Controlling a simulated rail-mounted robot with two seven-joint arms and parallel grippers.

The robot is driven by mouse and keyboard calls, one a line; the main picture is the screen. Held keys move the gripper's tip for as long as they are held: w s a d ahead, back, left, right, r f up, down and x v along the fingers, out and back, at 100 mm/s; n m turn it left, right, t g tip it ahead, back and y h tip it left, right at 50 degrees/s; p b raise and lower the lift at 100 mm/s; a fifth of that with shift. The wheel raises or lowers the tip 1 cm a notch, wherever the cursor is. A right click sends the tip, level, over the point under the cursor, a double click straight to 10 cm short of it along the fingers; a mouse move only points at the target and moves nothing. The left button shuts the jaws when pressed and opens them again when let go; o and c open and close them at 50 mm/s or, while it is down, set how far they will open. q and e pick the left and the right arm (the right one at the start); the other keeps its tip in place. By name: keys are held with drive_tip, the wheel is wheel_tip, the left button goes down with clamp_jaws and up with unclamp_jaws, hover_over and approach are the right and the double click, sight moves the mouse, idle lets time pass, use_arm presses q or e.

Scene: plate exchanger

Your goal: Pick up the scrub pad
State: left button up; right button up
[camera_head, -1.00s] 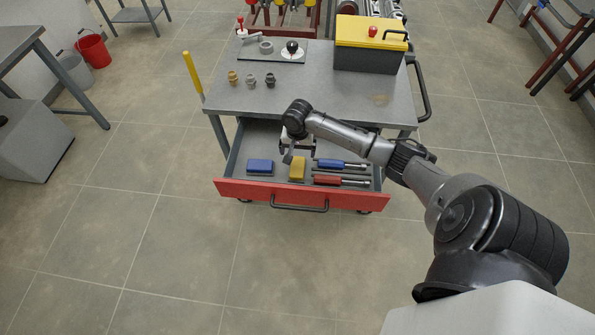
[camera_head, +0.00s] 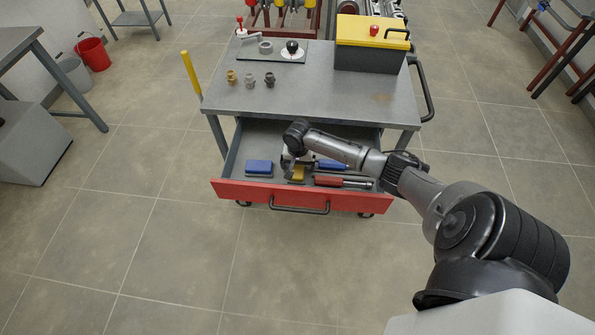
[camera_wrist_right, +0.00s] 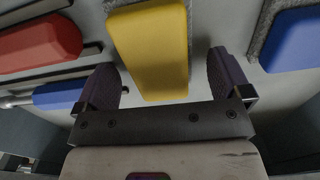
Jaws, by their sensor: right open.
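The yellow scrub pad (camera_head: 298,174) lies in the open drawer, partly hidden by my right gripper in the head view. In the right wrist view the yellow pad (camera_wrist_right: 152,45) runs between the two fingers. My right gripper (camera_head: 292,165) is open above the drawer. Its fingers (camera_wrist_right: 166,82) stand on either side of the yellow pad's near end, with a gap on each side. A blue pad (camera_head: 259,168) with a grey fuzzy edge lies to the left in the drawer. It also shows at the right of the wrist view (camera_wrist_right: 296,40). My left gripper is out of view.
The drawer (camera_head: 238,190) has a red front. A red-handled tool (camera_head: 328,181) and a blue-handled tool (camera_head: 331,165) lie right of the yellow pad. The cart top (camera_head: 330,100) overhangs the drawer's back and carries small fittings and a yellow-lidded toolbox (camera_head: 370,45).

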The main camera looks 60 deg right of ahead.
drive_tip(key=c, duration=1.1)
drive_tip(key=shift+r, duration=0.1)
drive_tip(key=shift+r, duration=0.4)
wheel_tip(320, 180, up, 4)
drive_tip(key=shift+f+p, duration=0.2)
drive_tip(key=shift+p, duration=0.75)
drive_tip(key=s+r+p, duration=0.2)
drive_tip(key=s+r, duration=0.1)
drive_tip(key=s, duration=0.2)
drive_tip(key=s+d+r+p, duration=0.1)
drive_tip(key=s+r+p, duration=0.1)
drive_tip(key=s, duration=0.4)
drive_tip(key=shift+s+r, duration=0.2)
drive_tip(key=shift+r, duration=0.55)
